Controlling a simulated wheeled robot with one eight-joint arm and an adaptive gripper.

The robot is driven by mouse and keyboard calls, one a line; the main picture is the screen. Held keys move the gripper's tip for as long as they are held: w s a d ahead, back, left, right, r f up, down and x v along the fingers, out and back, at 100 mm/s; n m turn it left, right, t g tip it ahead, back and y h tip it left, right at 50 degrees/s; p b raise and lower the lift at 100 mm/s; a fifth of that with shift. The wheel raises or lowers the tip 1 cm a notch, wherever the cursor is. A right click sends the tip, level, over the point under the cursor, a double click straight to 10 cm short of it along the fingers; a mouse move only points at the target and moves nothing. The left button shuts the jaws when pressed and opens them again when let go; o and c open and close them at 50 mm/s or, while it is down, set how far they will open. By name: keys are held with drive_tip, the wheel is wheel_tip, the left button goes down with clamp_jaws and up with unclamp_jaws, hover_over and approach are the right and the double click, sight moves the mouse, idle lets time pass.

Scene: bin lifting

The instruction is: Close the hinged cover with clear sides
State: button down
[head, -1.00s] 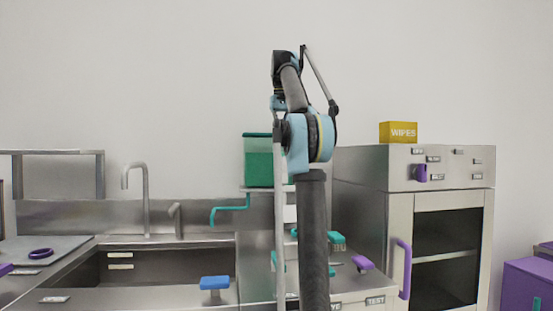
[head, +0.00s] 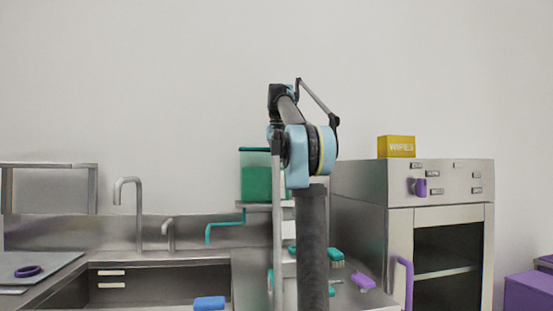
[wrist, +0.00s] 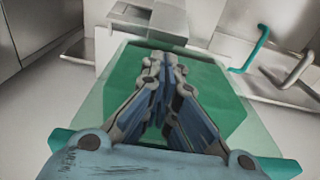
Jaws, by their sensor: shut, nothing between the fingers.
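A green container with clear upper sides and a dark teal top edge (head: 256,175) stands on a small shelf behind my arm in the head view, partly hidden by it. In the wrist view, a see-through green body with a green inner surface (wrist: 215,85) lies beneath and around my gripper (wrist: 165,62). Teal parts show at its lower left and lower right. My gripper is shut and empty, its fingers pointing toward the green surface. I cannot tell whether they touch it, or how far the cover is open. My gripper is hidden in the head view.
A teal bent lever (head: 224,228) sticks out left of the shelf. A sink with a faucet (head: 130,205) is at left. A steel cabinet (head: 440,185) stands at right with a yellow wipes box (head: 396,147) on top. Brushes (head: 335,257) lie on the counter.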

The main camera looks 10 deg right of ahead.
drive_tip(key=shift+f, duration=1.45)
drive_tip(key=shift+a, duration=0.1)
